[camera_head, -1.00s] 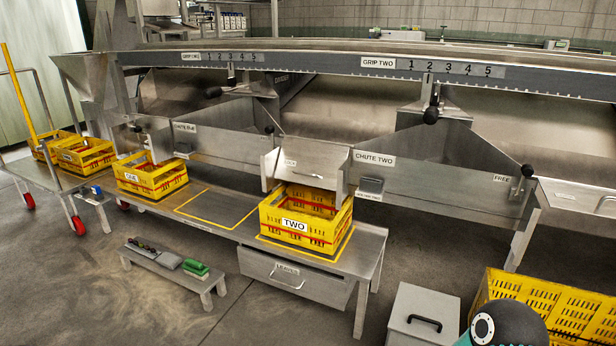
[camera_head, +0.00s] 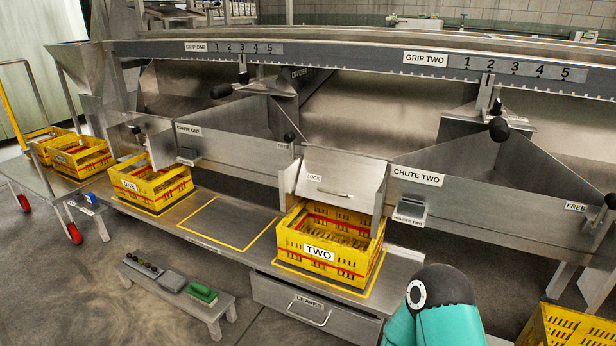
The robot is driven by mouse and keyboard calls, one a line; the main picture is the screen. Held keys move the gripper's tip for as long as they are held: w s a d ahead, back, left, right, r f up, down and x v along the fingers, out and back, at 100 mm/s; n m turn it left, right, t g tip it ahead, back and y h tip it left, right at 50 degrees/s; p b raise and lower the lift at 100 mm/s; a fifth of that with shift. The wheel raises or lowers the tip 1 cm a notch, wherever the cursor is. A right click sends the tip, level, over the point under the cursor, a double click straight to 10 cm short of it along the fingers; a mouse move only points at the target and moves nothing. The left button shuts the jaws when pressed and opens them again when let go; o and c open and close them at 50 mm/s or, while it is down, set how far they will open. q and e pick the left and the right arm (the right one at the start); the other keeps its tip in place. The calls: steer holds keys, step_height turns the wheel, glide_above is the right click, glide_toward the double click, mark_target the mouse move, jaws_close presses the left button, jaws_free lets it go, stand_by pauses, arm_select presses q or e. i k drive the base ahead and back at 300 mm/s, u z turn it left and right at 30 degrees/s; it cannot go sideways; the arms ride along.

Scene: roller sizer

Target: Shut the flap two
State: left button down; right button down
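Flap two is taken to be the grey metal flap (camera_head: 341,184) at the outlet of chute two (camera_head: 460,200), with a bar handle (camera_head: 333,193) on its face and a LOCK label at its upper left. It stands above the yellow crate TWO (camera_head: 320,254), between metal side cheeks. Its lower edge is above the crate, and the crate's inside shows below it. Neither of my grippers is in view. Only a teal and dark link of my own arm shows at the bottom right, apart from the flap.
Crate ONE (camera_head: 150,186) stands on the bench to the left, with an empty yellow-outlined spot (camera_head: 218,226) between the crates. A drawer (camera_head: 309,306) is under the bench. A low stand (camera_head: 222,310) holds small items. A yellow bin (camera_head: 570,330) is at lower right.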

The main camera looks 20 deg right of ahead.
mark_target(349, 182)
steer(key=z, duration=0.25)
steer(key=i, duration=1.05)
steer(key=z, duration=0.7)
